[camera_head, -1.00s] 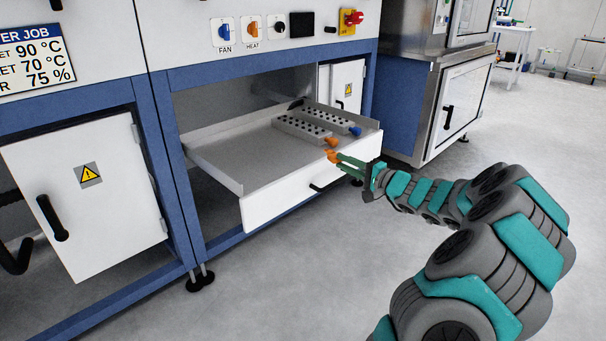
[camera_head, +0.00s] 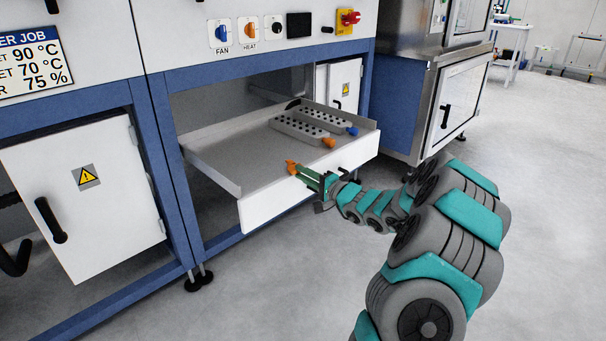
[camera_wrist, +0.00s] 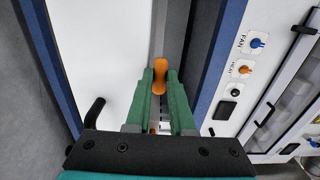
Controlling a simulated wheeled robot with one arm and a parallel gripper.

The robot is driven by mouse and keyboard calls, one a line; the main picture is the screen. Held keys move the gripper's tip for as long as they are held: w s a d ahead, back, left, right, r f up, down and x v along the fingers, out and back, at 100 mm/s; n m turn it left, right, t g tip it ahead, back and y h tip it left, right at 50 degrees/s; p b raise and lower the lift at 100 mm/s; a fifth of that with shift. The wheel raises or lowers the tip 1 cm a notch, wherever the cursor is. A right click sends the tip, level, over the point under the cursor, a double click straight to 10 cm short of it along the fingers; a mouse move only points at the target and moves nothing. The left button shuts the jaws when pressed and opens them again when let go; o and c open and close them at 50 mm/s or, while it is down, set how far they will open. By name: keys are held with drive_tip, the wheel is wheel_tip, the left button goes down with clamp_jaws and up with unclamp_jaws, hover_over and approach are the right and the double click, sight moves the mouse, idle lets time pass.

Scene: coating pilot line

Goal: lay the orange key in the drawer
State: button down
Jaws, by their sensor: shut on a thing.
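My gripper (camera_head: 308,178), with green fingers, is shut on the orange key (camera_head: 291,166) at the drawer's front edge. In the wrist view, the key (camera_wrist: 160,75) shows between and beyond the fingertips (camera_wrist: 161,95); part of it is hidden by them. The drawer (camera_head: 215,158) is pulled open, with a white front and a grey floor. The key appears near the top of the drawer front; I cannot tell whether it touches it.
The drawer's left and middle floor is clear. The blue frame (camera_head: 172,165) stands left; a control panel (camera_head: 285,27) is above.

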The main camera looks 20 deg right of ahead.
drive_tip(key=shift+f+b, duration=0.3)
drive_tip(key=shift+b, duration=0.15)
drive_tip(key=c, duration=0.8)
unclamp_jaws()
drive_tip(key=shift+r, duration=0.15)
